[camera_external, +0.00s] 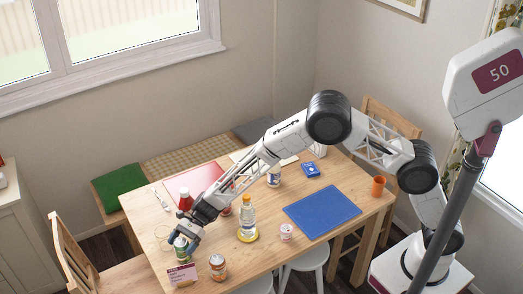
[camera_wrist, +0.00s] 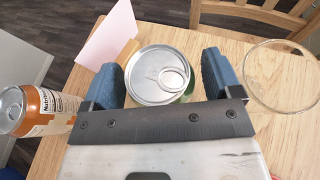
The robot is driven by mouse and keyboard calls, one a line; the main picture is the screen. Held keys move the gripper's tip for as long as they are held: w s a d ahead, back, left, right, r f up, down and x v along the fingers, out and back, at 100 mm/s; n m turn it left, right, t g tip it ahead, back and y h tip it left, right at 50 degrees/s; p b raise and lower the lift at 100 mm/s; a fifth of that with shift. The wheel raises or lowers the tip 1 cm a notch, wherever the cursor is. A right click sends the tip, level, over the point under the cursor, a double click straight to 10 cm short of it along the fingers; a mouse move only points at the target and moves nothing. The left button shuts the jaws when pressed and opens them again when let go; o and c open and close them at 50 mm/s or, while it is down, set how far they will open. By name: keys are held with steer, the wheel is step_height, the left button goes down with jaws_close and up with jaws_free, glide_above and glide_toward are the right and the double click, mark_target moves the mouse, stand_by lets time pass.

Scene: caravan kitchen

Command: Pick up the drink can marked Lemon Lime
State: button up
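A drink can (camera_wrist: 160,75) stands upright between my two fingers, its silver lid and ring pull facing the wrist camera. A sliver of green side shows beneath the lid; its marking cannot be read. It also shows as a green and silver can (camera_external: 181,246) near the table's front left corner. My gripper (camera_wrist: 163,80) points down over it with one blue finger on each side. The can looks still on the table (camera_external: 270,267).
An orange Nutrition can (camera_wrist: 38,112) stands left in the wrist view, a folded pink card (camera_wrist: 108,35) behind it. A clear glass (camera_wrist: 283,76) stands right.

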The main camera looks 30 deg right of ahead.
steer(key=c, duration=0.9)
steer(key=shift+r, duration=0.2)
step_height(320, 180, up, 10)
steer(key=shift+f, duration=0.15)
stand_by(0.5)
